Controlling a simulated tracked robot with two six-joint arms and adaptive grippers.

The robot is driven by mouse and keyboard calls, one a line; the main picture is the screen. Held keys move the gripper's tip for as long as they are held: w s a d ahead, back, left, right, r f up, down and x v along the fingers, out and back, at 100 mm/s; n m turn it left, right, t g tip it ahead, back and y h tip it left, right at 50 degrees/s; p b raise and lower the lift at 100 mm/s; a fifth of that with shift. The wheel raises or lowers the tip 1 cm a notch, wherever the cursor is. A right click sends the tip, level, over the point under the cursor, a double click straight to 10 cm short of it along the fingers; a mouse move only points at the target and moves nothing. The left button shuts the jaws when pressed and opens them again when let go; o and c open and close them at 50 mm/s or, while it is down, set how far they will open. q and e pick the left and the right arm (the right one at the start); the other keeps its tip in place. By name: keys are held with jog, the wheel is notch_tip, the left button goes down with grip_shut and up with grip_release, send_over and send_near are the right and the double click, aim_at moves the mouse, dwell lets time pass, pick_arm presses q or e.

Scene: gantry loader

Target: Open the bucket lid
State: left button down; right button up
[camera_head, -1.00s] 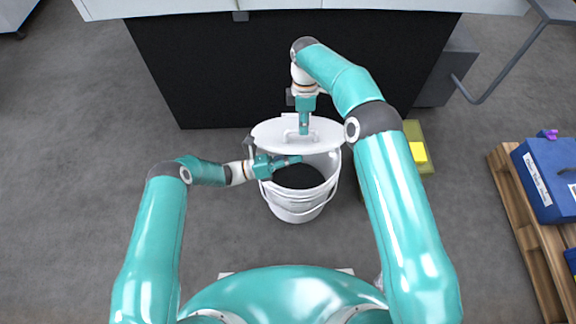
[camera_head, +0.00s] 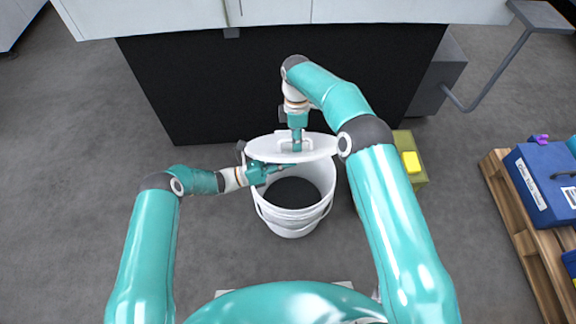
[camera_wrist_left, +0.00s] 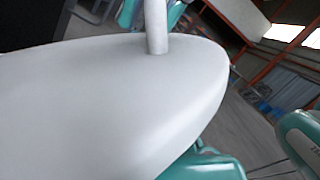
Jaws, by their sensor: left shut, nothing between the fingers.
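The white bucket (camera_head: 284,220) stands on the floor, its near part uncovered and its inside dark. Its white lid (camera_head: 318,152) is raised and tilted above the far side of the rim. My left gripper (camera_head: 285,168) is shut and empty at the lid's near edge, over the bucket opening. My right gripper (camera_head: 297,146) is at the handle on the lid's upper face; its fingertips are too small to tell whether they close on the handle. In the left wrist view the lid (camera_wrist_left: 120,105) fills much of the picture, with a handle post (camera_wrist_left: 156,28) at the top.
A black-fronted machine (camera_head: 210,90) stands close behind the bucket. A yellow-green box (camera_head: 411,165) is on the floor to the right, partly behind my right arm. A blue case (camera_head: 545,185) sits on a wooden pallet (camera_head: 522,225) at the far right. The floor on the left is clear.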

jog(key=shift+o, duration=0.7)
jog(key=shift+w, duration=0.1)
jog(key=shift+r, duration=0.2)
